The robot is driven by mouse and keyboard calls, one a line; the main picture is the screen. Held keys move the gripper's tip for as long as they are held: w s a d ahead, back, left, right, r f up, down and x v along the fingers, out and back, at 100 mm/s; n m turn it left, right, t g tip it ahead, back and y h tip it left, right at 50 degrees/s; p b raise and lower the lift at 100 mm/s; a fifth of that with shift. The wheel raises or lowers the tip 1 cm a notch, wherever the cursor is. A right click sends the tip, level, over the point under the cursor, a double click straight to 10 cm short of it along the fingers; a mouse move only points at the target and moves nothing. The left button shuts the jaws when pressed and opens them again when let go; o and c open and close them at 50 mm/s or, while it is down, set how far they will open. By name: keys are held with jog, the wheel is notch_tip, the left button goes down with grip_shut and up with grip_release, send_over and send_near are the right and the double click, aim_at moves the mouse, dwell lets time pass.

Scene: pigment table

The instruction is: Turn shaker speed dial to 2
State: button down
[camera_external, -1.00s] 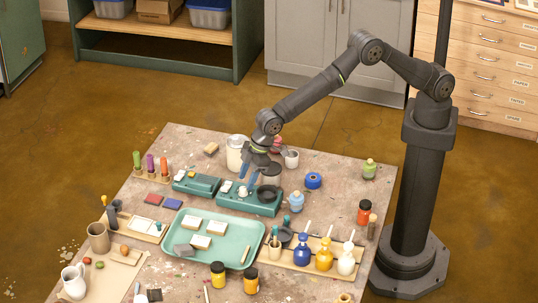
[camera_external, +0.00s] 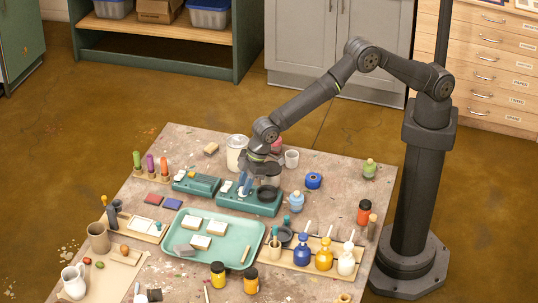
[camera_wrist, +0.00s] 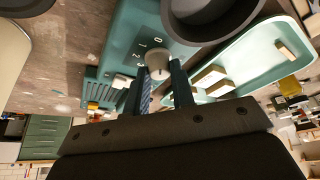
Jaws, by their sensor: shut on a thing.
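The shaker is a green box (camera_external: 262,209) with a dark round cup holder (camera_external: 269,194) on top, behind the tray. In the wrist view its green panel (camera_wrist: 124,38) carries the white marks 0, 1 and 2 beside a pale round speed dial (camera_wrist: 157,67). I cannot tell which mark the dial points to. My gripper (camera_external: 244,186) is down at the shaker's top left, its blue fingers on either side of the dial. In the wrist view my gripper (camera_wrist: 164,84) is shut on the dial. In the external view the fingers mostly hide the dial.
A second green device (camera_external: 196,185) stands close on the left. A light green tray (camera_external: 215,257) with white blocks lies in front. A white jar (camera_external: 236,152) and a white cup (camera_external: 292,158) stand behind.

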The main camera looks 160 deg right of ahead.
jog(key=n, duration=0.2)
jog(key=n+t+y, duration=0.1)
jog(key=n, duration=0.1)
jog(key=shift+s+d+n, duration=0.1)
jog(key=shift+d+n, duration=0.05)
jog(key=shift+n, duration=0.15)
jog(key=n+y, duration=0.2)
jog(key=n, duration=0.1)
jog(key=shift+d+n, duration=0.1)
jog(key=shift+n, duration=0.2)
jog(key=n+y, duration=0.1)
jog(key=n, duration=0.2)
jog(key=shift+n, duration=0.3)
jog(key=shift+d+n+y, duration=0.15)
jog(key=shift+n+y, duration=0.75)
jog(key=shift+n, duration=1)
jog(key=shift+g, duration=0.3)
jog(key=c, duration=1.2)
grip_release()
jog(key=shift+c, duration=0.2)
